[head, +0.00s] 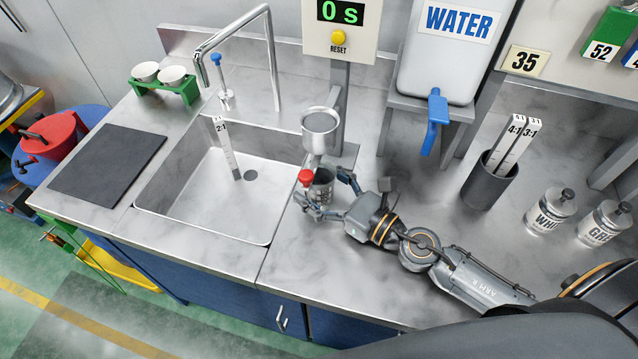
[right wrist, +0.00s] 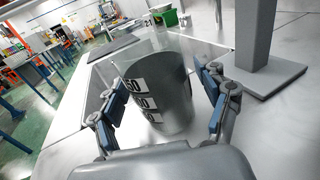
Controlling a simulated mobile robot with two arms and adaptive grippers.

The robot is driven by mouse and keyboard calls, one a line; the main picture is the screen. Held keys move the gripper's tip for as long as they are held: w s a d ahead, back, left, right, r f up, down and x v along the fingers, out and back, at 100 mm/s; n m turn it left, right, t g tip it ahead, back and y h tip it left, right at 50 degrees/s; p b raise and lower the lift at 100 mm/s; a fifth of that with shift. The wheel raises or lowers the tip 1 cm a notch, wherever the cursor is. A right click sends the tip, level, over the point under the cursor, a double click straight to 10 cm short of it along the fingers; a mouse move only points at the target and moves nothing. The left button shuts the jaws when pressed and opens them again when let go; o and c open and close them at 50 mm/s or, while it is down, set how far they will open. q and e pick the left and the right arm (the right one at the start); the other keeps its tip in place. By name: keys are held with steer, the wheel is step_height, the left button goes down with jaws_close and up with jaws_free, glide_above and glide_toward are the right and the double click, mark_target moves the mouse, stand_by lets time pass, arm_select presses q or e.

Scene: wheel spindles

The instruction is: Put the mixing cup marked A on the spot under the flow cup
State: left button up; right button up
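A grey mixing cup (head: 322,183) with white scale labels stands upright on the counter, below the steel flow cup (head: 320,132) in the head view. In the right wrist view the cup (right wrist: 165,85) shows large scale numbers; no letter A can be made out. My right gripper (head: 330,200) is around the cup, one finger on each side. In the right wrist view the fingers (right wrist: 165,105) are spread, with gaps between the pads and the cup wall. The spot under the flow cup is hidden. My left gripper is in neither view.
The flow cup's post (head: 340,100) rises just behind. The sink (head: 165,205) lies to the left. The water tank's blue tap (head: 433,120) and a dark holder with paddles (head: 488,183) are to the right.

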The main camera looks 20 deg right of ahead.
steer(key=shift+r, duration=0.15)
steer(key=b+v, duration=0.2)
steer(key=v, duration=0.1)
steer(key=b+v, duration=0.5)
steer(key=v, duration=0.2)
steer(key=shift+f+b, duration=0.3)
steer(key=shift+b, duration=0.1)
steer(key=shift+s+d+r+b, duration=0.2)
steer(key=shift+s+d+b, duration=0.35)
steer(key=shift+s+b, duration=0.15)
steer(key=shift+s+r, duration=0.1)
steer(key=shift+s, duration=0.05)
